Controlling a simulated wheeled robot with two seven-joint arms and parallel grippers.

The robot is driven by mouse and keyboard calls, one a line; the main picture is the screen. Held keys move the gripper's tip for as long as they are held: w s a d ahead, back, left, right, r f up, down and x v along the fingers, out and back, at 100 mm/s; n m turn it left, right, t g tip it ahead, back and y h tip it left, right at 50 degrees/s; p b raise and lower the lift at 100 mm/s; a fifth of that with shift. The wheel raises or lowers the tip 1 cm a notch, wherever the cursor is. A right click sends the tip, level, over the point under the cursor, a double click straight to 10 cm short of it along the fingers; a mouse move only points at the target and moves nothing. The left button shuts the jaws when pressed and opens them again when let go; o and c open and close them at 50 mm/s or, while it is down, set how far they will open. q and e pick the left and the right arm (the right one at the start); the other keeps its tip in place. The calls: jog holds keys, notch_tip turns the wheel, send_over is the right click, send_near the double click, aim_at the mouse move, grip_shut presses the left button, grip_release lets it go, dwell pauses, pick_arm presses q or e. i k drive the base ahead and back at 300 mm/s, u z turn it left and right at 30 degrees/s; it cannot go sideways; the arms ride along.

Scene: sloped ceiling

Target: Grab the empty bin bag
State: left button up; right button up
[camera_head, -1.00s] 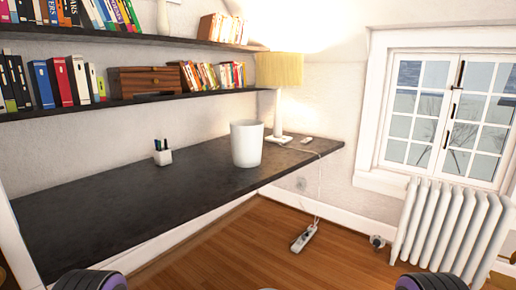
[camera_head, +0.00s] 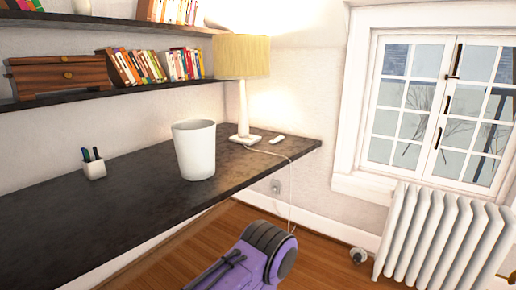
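A white, open-topped bin (camera_head: 194,150) stands upright on the dark desk (camera_head: 110,216), near its far right part. I can make out no separate bag; the inside of the bin is mostly hidden by its front wall. A purple and dark grey part of one of my arms shows at the bottom middle, below the desk's front edge and apart from the bin. No gripper fingers show in this view.
A lamp (camera_head: 242,60) stands behind the bin, with a small white object (camera_head: 277,140) beside it. A pen holder (camera_head: 93,168) is on the desk at left. Shelves with books (camera_head: 140,66) hang above. A radiator (camera_head: 440,240) stands under the window at right.

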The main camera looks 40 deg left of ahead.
aim_at(195, 140)
jog(key=z, duration=0.15)
jog(key=i, duration=1.2)
jog(key=u, duration=0.6)
jog(key=i, duration=0.85)
jog(key=u, duration=0.85)
